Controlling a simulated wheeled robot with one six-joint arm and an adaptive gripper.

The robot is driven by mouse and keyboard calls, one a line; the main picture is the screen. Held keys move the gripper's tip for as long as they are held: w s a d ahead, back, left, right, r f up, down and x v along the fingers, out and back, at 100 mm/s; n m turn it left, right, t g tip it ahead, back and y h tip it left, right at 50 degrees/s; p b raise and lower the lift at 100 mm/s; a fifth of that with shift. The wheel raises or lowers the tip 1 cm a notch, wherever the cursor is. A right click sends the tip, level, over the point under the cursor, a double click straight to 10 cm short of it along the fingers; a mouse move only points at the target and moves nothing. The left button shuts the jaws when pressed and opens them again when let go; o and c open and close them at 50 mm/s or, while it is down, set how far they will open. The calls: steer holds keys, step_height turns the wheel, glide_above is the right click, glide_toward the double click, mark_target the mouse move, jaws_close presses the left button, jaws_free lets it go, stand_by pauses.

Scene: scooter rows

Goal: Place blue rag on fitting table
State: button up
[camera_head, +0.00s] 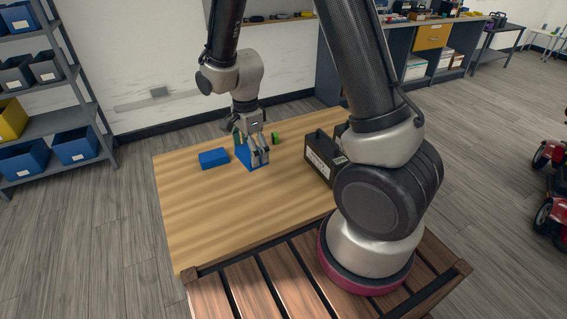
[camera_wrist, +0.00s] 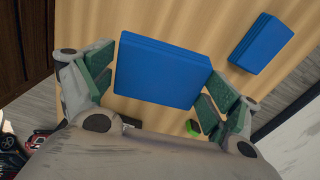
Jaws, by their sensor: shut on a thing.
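My gripper (camera_head: 253,150) is shut on a folded blue rag (camera_head: 243,154), with one green-padded finger at each side of it. In the wrist view the held rag (camera_wrist: 165,68) fills the space between the fingers. It is low over the light wooden table (camera_head: 200,222); I cannot tell whether it touches the top. A second folded blue rag (camera_head: 213,158) lies flat on the table, left of my gripper. It also shows at the upper right of the wrist view (camera_wrist: 260,43).
A black case with a handle (camera_head: 320,156) stands on the table's right side. A small green and black object (camera_head: 275,138) is near the back edge. The table's front left is clear. A shelf with blue bins (camera_head: 75,145) stands at the left.

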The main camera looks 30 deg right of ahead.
mark_target(254, 186)
steer(key=shift+s+a+f+m, duration=0.15)
steer(key=shift+s+m, duration=0.15)
steer(key=shift+m, duration=0.2)
steer(key=shift+s+f, duration=0.15)
steer(key=shift+f, duration=0.2)
steer(key=shift+m, duration=0.3)
step_height(254, 186, down, 9)
steer(key=shift+f, duration=0.15)
steer(key=shift+f, duration=0.1)
steer(key=o, duration=0.7)
